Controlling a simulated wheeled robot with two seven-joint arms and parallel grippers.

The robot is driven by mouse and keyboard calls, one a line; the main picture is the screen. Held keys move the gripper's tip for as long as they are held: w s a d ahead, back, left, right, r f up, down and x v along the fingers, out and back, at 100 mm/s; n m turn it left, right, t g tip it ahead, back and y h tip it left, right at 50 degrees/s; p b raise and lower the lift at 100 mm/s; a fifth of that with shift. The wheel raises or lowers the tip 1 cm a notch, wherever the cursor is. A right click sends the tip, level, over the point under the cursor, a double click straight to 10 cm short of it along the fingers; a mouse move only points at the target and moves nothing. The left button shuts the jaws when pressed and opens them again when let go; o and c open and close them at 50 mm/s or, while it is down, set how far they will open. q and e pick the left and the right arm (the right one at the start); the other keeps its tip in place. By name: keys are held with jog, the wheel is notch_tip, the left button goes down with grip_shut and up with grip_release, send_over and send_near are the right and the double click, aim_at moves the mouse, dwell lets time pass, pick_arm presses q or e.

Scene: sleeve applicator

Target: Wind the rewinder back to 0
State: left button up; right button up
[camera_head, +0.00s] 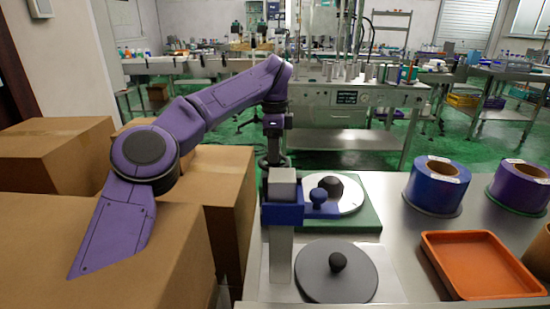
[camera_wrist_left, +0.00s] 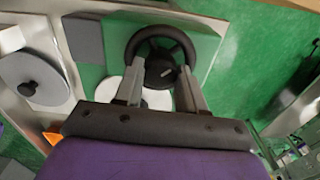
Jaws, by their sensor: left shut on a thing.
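The rewinder has a green base (camera_head: 358,220) with a white disc (camera_head: 350,199) and a dark knob (camera_head: 331,186). A grey post (camera_head: 282,250) with a blue bracket (camera_head: 290,214) stands at its left. My left gripper (camera_head: 274,160) reaches down behind the post. In the left wrist view, a black handwheel (camera_wrist_left: 161,33) lies between and just beyond the fingers of my left gripper (camera_wrist_left: 161,71). The fingers are on either side of its hub, shut on it; exact contact is unclear. The white disc is partly hidden below the gripper there. No scale reading is legible. My right gripper is out of view.
A grey disc with a black knob (camera_head: 338,262) lies in front. An orange tray (camera_head: 480,265), a blue roll (camera_head: 436,185) and a purple roll (camera_head: 520,187) stand at the right. Cardboard boxes (camera_head: 60,160) crowd the left, under my left arm. Bare metal table (camera_head: 395,230) shows between.

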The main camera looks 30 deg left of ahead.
pick_arm(q)
jog(key=n+b, duration=0.2)
jog(key=n, duration=0.1)
jog(key=shift+f, duration=0.3)
jog(key=n+b, duration=0.2)
jog(key=n, duration=0.1)
jog(key=shift+n, duration=0.3)
jog(key=n+b, duration=0.1)
jog(key=n, duration=0.1)
jog(key=shift+r+n, duration=0.1)
jog(key=shift+n, duration=0.2)
jog(key=n+b, duration=0.1)
jog(key=n, duration=0.1)
jog(key=shift+n, duration=0.4)
jog(key=n, duration=0.3)
jog(key=shift+r+b, duration=0.15)
jog(key=shift+b, duration=0.15)
jog(key=shift+n, duration=2.4)
jog(key=n, duration=0.4)
jog(key=shift+n, duration=2.1)
